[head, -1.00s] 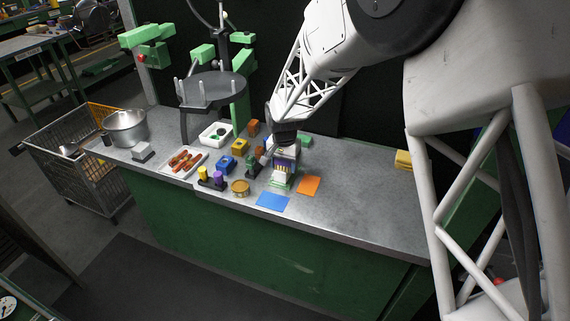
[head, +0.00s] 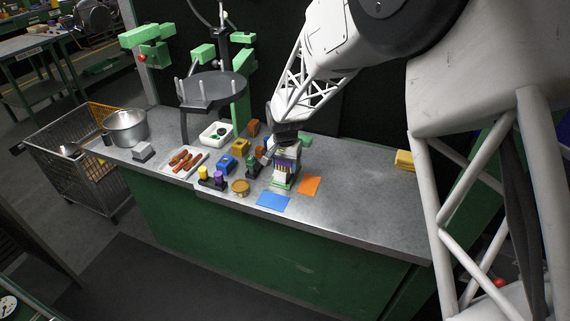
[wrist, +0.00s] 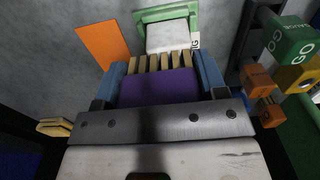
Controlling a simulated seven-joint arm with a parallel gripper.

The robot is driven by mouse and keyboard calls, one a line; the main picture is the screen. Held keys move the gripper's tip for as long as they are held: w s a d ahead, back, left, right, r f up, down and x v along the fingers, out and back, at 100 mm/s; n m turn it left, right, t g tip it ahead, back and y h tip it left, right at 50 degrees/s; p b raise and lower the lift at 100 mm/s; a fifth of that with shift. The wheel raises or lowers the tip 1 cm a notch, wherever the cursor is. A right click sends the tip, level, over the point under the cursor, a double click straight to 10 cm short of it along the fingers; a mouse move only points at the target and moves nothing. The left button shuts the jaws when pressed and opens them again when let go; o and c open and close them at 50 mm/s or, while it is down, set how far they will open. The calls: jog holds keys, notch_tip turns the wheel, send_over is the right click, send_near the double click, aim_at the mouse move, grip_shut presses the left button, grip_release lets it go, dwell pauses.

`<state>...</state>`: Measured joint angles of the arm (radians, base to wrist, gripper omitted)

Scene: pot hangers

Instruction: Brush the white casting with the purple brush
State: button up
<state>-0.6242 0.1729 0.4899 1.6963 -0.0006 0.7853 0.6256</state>
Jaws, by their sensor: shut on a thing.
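My gripper (wrist: 160,88) is shut on the purple brush (wrist: 158,90), with its blue fingers on both sides of it. The brush's tan bristles (wrist: 163,62) point away from the wrist, over the near edge of the white casting (wrist: 168,37). The casting lies in a green holder (wrist: 165,13). In the head view, my gripper (head: 285,152) is above the casting (head: 282,179) and its green holder (head: 280,187), near the middle of the bench. I cannot tell whether the bristles touch the casting.
Orange (head: 309,185) and blue (head: 273,201) sheets lie flat beside the holder. To the left are a small round tin (head: 240,188), a dark stand with yellow and purple pieces (head: 212,180), and several blocks. The bench's right part is mostly clear.

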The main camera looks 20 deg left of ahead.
aim_at(276, 161)
jog(key=shift+a, duration=1.6)
notch_tip(276, 161, up, 8)
jog(key=shift+r, duration=0.15)
jog(key=w+d+f, duration=0.2)
jog(key=d+f, duration=0.1)
jog(key=d, duration=0.1)
jog(key=shift+w+d, duration=0.25)
jog(key=shift+w, duration=0.05)
jog(key=shift+f, duration=0.15)
jog(key=shift+f, duration=1.35)
